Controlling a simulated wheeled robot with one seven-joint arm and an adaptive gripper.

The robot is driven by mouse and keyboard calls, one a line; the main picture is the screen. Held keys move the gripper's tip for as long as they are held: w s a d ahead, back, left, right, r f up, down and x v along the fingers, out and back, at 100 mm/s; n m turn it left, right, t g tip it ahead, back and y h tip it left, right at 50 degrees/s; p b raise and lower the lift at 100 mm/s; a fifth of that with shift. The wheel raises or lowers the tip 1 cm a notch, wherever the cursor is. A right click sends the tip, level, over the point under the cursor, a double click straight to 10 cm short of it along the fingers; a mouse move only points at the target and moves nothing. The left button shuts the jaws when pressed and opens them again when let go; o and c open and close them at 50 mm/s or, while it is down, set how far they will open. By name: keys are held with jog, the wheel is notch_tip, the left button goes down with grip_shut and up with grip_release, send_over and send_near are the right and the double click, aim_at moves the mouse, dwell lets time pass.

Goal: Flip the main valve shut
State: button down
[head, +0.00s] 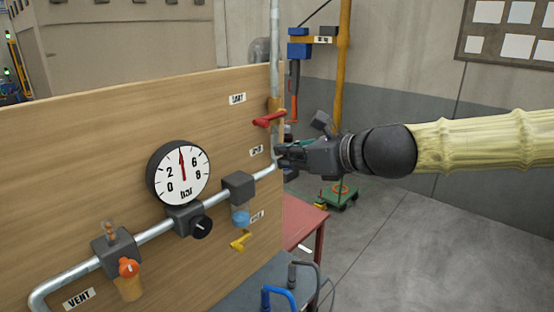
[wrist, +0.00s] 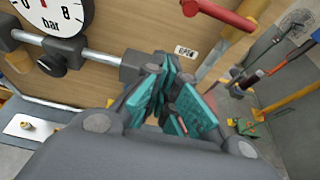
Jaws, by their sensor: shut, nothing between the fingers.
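The main valve appears to be the one with the red lever (head: 269,119), on a brass body on the vertical pipe at the panel's right edge. The lever lies across the pipe, between an upper label (head: 237,98) that seems to read SHUT and a lower OPEN label (head: 256,150). In the wrist view the red lever (wrist: 222,14) is at the top, above the OPEN label (wrist: 186,52). My gripper (head: 281,153) is shut and empty, just below the lever and apart from it. Its teal finger pads (wrist: 175,95) show in the wrist view.
A red table (head: 307,226) stands behind. Open floor lies to the right.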

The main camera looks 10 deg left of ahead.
jog(key=shift+b+v, duration=0.35)
jog(key=shift+v, duration=2.15)
jog(key=shift+w, duration=0.2)
jog(key=s+d+f+n+g+h, duration=0.1)
jog(key=s+d+f+n+h, duration=0.15)
jog(key=f, duration=1.15)
jog(key=s+d+f+n+g+h, duration=0.1)
jog(key=d+f+n+h, duration=0.15)
jog(key=f, duration=1.15)
jog(key=s+d+f+n+g+h, duration=0.1)
jog(key=s+d+f+n+h, duration=0.15)
jog(key=f, duration=1.15)
jog(key=s+d+f+n+g+h+b, duration=0.1)
jog(key=s+d+f+n, duration=0.2)
jog(key=s+d+f, duration=0.45)
jog(key=s+d+f+n+g+h, duration=0.1)
jog(key=s+d+f+n, duration=0.3)
jog(key=f, duration=0.6)
jog(key=s+d+f+n+h, duration=0.1)
jog(key=s+d+f+n, duration=0.3)
jog(key=s+d, duration=0.2)
jog(key=s+d+f+n+g+h, duration=0.1)
jog(key=s+d+f+n, duration=0.3)
jog(key=s, duration=0.5)
jog(key=shift+d+f+h+b, duration=0.3)
jog(key=shift+d+f+h, duration=0.25)
jog(key=shift+d, duration=0.65)
